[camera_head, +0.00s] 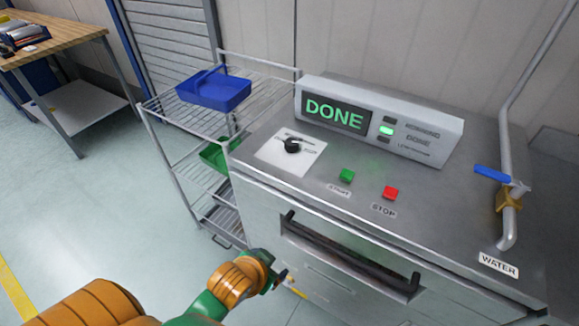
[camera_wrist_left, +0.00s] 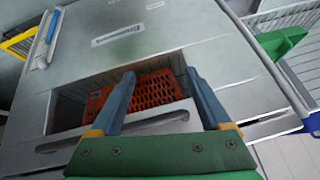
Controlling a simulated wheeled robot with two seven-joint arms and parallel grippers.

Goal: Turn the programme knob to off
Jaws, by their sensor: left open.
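The programme knob (camera_head: 291,146) is black and sits on a white label plate (camera_head: 305,157) on the machine's steel top, at the left. The lettering around it is too small to read, so I cannot tell its setting. My left gripper (camera_head: 282,276) is low in front of the machine, below and left of the black door handle, well apart from the knob. In the left wrist view its two blue-grey fingers (camera_wrist_left: 160,74) are spread with nothing held between them. The knob does not show in that view. My right gripper is not in view.
The display (camera_head: 337,114) reads DONE, with a green lamp lit beside it. Green START (camera_head: 347,176) and red STOP (camera_head: 390,193) buttons are right of the knob. A wire rack (camera_head: 168,122) with blue and green bins stands left. An orange basket (camera_wrist_left: 150,88) lies beyond my fingers.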

